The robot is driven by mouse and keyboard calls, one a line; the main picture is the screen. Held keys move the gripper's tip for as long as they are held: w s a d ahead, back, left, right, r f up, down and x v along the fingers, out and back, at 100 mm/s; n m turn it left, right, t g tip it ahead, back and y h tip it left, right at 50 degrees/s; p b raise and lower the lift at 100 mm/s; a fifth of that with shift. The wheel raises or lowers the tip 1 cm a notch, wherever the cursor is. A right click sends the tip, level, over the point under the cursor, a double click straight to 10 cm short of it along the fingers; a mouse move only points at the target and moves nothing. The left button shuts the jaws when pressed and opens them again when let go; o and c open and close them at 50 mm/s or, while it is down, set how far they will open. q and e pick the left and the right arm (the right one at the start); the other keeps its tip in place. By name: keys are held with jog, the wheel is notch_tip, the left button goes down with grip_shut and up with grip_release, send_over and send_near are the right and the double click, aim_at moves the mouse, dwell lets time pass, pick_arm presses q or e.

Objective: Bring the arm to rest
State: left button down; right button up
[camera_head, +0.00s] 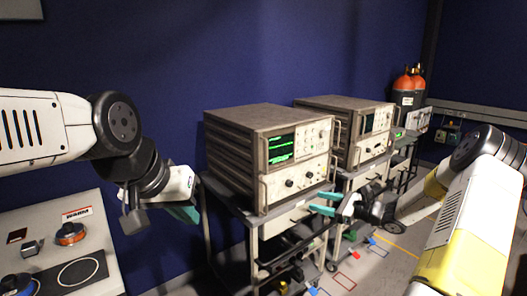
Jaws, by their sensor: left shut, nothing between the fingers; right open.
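My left arm comes in from the left, and my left gripper (187,214) hangs at its end, shut with nothing held. It is in the air between the panel at lower left and the nearer cart. My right arm, white and yellow, comes in from the right. My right gripper (322,202) is open and empty, its green fingers pointing left, in front of the nearer cart's top right corner. Whether it touches the cart cannot be told.
A nearer instrument (236,133) with a green screen sits on a cart (232,203); a second similar instrument (343,104) stands behind. A panel (106,277) with knobs and a round plate lies lower left. Orange cylinders (404,82) stand at back right. Coloured floor marks (345,281) lie below.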

jog(key=s+a+r+n+g+h, duration=0.2)
jog(key=s+a+r+n+g, duration=0.2)
jog(key=s+a+r+n, duration=0.3)
jog(key=s+a+r+n+g+h, duration=0.2)
jog(key=s+a+r+n+g, duration=0.25)
jog(key=s, duration=0.55)
jog(key=s+d+r+n+t+h, duration=0.2)
jog(key=s+n, duration=0.4)
jog(key=s, duration=0.3)
jog(key=s+d+r+n+t+h, duration=0.2)
jog(key=s+r+n, duration=0.4)
jog(key=s, duration=0.3)
jog(key=d+h, duration=0.1)
jog(key=h, duration=0.1)
jog(key=shift+d+t+h, duration=0.2)
jog(key=shift+t+h, duration=0.15)
jog(key=shift+h, duration=0.05)
jog(key=shift+w, duration=0.15)
